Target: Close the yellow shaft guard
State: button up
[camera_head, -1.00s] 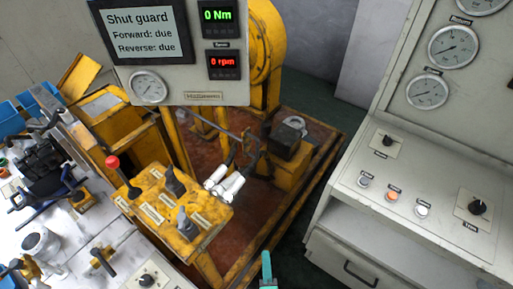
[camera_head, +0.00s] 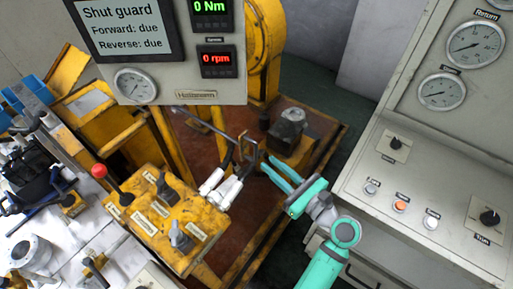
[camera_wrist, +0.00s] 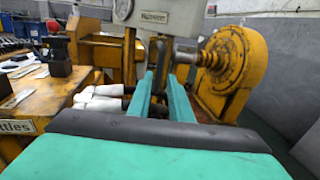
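The display (camera_head: 122,30) reads "Shut guard". A tilted yellow panel (camera_head: 85,88) stands at the upper left in the head view and may be the shaft guard; I cannot tell for sure. My teal gripper (camera_head: 266,162) reaches in from the lower right, over the rusty floor of the yellow frame, beside a dark bent rod (camera_head: 246,150).
A yellow lever box (camera_head: 160,220) with white hose fittings (camera_head: 222,186) stands left of my gripper. A grey control console (camera_head: 440,190) with gauges is at the right. The display panel (camera_head: 215,97) hangs above. A dark block (camera_head: 287,128) sits beyond my gripper.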

aim_at(256, 159)
jog(key=x, duration=0.7)
jog(key=shift+w+a, duration=0.15)
jog(key=shift+w, duration=0.05)
jog(key=shift+a, duration=0.15)
grip_shut()
